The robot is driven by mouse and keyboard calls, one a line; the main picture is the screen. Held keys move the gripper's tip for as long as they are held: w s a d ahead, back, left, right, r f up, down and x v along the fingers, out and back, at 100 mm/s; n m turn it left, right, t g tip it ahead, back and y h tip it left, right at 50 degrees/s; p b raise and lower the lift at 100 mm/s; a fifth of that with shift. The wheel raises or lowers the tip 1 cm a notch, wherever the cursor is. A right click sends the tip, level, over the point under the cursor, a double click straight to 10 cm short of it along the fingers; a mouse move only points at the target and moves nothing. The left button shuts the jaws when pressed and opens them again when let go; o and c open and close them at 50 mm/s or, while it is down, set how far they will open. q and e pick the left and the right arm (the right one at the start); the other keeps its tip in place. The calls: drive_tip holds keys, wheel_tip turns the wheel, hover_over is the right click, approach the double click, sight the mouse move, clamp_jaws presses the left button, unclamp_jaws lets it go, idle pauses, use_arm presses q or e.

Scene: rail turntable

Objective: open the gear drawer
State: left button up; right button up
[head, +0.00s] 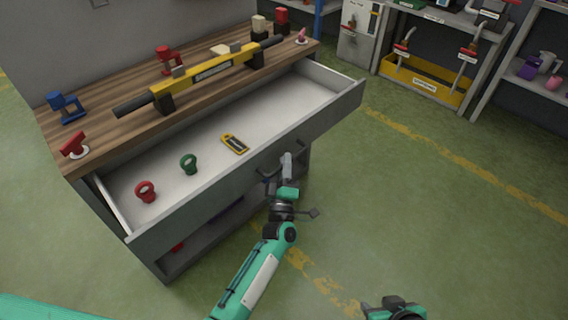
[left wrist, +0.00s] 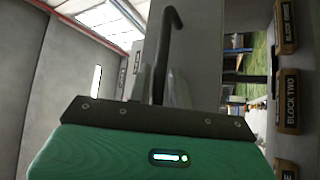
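The gear drawer (head: 185,210) is a wide grey drawer under a wooden bench top, and it stands pulled well out. Inside lie a red ringed piece (head: 145,191), a green ringed piece (head: 188,163) and a yellow and black tag (head: 234,144). My left gripper (head: 280,172) is at the drawer's front, right beside the dark handle (head: 266,173). A dark bent bar, seemingly the handle, rises in front of the palm in the left wrist view (left wrist: 164,50). Whether the fingers close on it is unclear. My right gripper (head: 394,308) is low at the bottom edge, its fingers not clearly shown.
The bench top (head: 110,100) carries a yellow level-like bar (head: 208,70), a blue piece (head: 66,107) and several red pieces. Shelving with a yellow tray (head: 425,82) stands at the back right. The green floor right of the drawer is clear.

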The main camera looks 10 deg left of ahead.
use_arm(q)
drive_tip(key=v, duration=1.4)
drive_tip(key=shift+m, duration=0.3)
